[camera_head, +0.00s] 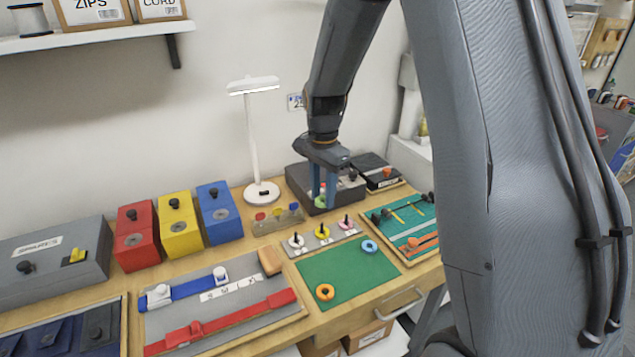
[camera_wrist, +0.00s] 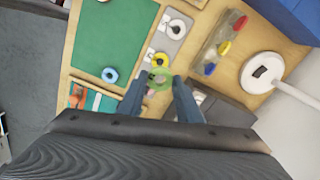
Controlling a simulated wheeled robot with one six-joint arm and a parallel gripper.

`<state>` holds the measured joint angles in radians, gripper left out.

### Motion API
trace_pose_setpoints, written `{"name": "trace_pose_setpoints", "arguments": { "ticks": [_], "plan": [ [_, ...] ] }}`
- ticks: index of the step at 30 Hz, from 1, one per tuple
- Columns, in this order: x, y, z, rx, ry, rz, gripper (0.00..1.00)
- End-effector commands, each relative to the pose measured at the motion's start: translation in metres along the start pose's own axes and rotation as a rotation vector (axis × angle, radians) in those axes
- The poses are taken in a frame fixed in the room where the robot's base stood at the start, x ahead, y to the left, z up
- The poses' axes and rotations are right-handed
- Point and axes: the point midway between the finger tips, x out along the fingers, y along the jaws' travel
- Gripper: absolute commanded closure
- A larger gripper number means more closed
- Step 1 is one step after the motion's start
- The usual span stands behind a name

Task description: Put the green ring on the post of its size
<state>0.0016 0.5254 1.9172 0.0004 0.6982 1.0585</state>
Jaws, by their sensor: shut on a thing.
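The green ring (camera_head: 321,200) is between the fingertips of my gripper (camera_head: 322,196), in front of the dark grey box. In the wrist view the green ring (camera_wrist: 160,70) shows between my two blue fingers (camera_wrist: 158,84). My gripper is shut on it, above the bench. A grey post plate (camera_head: 309,243) lies to the lower left of the gripper in the head view. Its three dark posts have a white ring (camera_head: 296,245), a yellow ring (camera_head: 322,236) and a pink ring (camera_head: 346,226) around them. In the wrist view the green ring covers part of the plate.
A green mat (camera_head: 335,280) in front holds an orange ring (camera_head: 325,292) and a blue ring (camera_head: 369,246). A small stand with coloured discs (camera_head: 275,217) and a white lamp (camera_head: 262,193) are left of the gripper. A tool tray (camera_head: 405,250) lies right.

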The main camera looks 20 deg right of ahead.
Motion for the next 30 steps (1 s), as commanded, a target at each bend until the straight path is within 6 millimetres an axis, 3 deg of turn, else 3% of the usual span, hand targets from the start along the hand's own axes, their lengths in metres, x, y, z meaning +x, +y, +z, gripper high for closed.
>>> {"name": "trace_pose_setpoints", "arguments": {
  "ticks": [8,24,30],
  "plan": [
    [0.01,0.0,-0.001,0.002,0.0,0.0,0.89],
    [0.054,0.0,0.0,0.0,0.0,0.001,0.89],
    [0.062,0.0,0.0,0.0,0.0,0.0,0.89]
  ]
}}
